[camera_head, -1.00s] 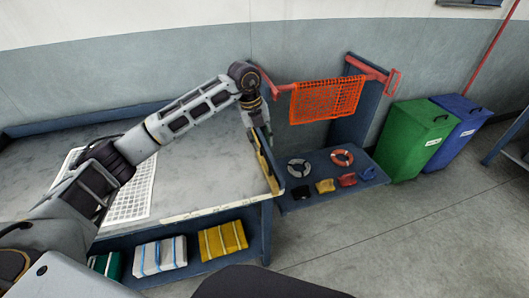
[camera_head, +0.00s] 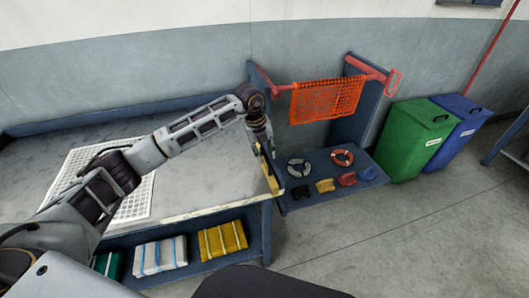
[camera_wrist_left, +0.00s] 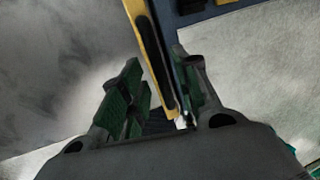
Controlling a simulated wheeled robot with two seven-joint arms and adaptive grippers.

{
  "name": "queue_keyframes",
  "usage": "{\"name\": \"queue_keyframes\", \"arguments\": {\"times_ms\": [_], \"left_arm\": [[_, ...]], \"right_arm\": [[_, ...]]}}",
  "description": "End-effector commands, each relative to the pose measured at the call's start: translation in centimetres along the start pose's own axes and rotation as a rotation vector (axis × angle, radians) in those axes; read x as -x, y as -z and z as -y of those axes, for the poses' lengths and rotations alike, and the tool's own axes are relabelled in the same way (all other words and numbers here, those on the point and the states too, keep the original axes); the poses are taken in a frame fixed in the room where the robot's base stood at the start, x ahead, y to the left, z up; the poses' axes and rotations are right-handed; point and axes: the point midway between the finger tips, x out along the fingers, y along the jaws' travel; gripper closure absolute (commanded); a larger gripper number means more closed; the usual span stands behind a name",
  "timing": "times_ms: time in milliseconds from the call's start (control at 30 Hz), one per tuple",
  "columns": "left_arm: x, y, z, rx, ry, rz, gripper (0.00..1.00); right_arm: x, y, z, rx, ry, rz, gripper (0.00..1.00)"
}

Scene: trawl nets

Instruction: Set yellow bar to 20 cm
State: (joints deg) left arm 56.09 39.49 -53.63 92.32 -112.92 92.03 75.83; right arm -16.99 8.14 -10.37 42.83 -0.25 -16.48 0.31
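The yellow bar (camera_head: 274,181) lies along the right edge of the grey table, with its near end at the table's front right corner. In the left wrist view the bar (camera_wrist_left: 139,18) has a dark slot and runs down between the fingers. My left gripper (camera_head: 266,146) points down over the bar. Its two dark green fingers (camera_wrist_left: 158,85) stand apart on either side of the bar, the right finger close beside it. A gap shows at the left finger; contact on the right is unclear. A pale strip (camera_head: 215,210) runs along the table's front edge; its markings are too small to read. My right gripper is out of view.
A white grid net (camera_head: 135,205) lies on the table (camera_head: 205,180). Wrapped bundles (camera_head: 160,254) sit on the shelf below. An orange net (camera_head: 325,99) hangs behind a low blue shelf (camera_head: 310,203) with small items. Green (camera_head: 412,140) and blue bins stand right.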

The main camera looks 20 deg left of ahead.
Motion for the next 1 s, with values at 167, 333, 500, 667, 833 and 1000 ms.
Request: {"name": "queue_keyframes", "arguments": {"times_ms": [167,333,500,667,833,1000], "left_arm": [[0.0,0.0,0.0,0.000,0.000,0.000,0.95],[0.0,0.0,0.0,0.000,0.000,0.000,1.00],[0.0,0.0,0.0,0.000,0.000,0.000,1.00],[0.1,0.0,-0.2,0.000,0.000,0.000,1.00],[0.2,0.0,-1.0,0.000,-0.001,-0.001,1.00],[0.5,0.0,-2.5,0.000,-0.002,-0.001,1.00]], "right_arm": [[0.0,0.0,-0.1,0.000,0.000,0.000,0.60],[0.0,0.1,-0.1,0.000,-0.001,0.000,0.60],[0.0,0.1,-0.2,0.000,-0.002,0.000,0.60],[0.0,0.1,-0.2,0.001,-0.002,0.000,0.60],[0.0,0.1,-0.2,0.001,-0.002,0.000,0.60],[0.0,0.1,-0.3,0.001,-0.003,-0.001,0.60]]}}
